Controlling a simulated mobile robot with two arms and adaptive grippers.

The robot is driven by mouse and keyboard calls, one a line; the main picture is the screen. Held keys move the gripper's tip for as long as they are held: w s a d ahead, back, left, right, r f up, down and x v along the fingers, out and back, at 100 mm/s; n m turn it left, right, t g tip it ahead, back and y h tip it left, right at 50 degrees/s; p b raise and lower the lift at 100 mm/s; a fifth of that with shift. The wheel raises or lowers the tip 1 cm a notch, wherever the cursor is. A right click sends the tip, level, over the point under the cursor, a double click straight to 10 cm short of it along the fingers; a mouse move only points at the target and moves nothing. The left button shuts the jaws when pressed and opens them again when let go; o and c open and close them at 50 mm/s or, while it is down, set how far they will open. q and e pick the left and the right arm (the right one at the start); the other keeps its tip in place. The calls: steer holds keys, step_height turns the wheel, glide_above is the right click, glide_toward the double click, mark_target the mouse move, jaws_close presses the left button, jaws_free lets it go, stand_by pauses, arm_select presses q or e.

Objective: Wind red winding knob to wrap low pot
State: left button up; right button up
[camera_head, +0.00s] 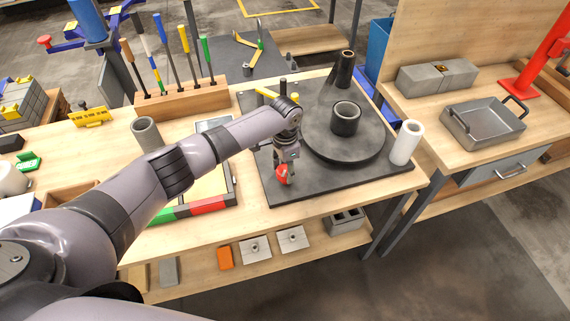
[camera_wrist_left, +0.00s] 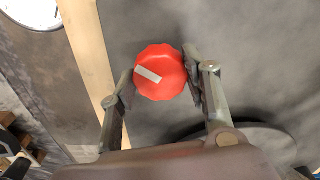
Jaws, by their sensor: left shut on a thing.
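The red winding knob (camera_head: 282,174) stands at the front of the dark base plate (camera_head: 300,190) in the head view. It shows from above in the left wrist view (camera_wrist_left: 160,72), with a pale mark on its face. My left gripper (camera_head: 285,165) is shut on the knob, one finger on each side. A low dark pot (camera_head: 345,118) sits upright on the round dark turntable (camera_head: 343,140), to the right of my left gripper. My right gripper is not in view.
A white roll (camera_head: 406,143) stands at the plate's right edge. A dark upright cylinder (camera_head: 344,68) is behind the pot. A wooden rack (camera_head: 180,98) with several tools and a grey cylinder (camera_head: 147,134) stand left. A metal tray (camera_head: 483,122) is on the right bench.

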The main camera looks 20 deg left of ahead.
mark_target(285, 170)
arm_select(q)
steer(key=shift+n+p, duration=0.35)
steer(key=shift+n, duration=0.35)
steer(key=o, duration=1.2)
steer(key=shift+c, duration=0.2)
step_height(285, 170, up, 12)
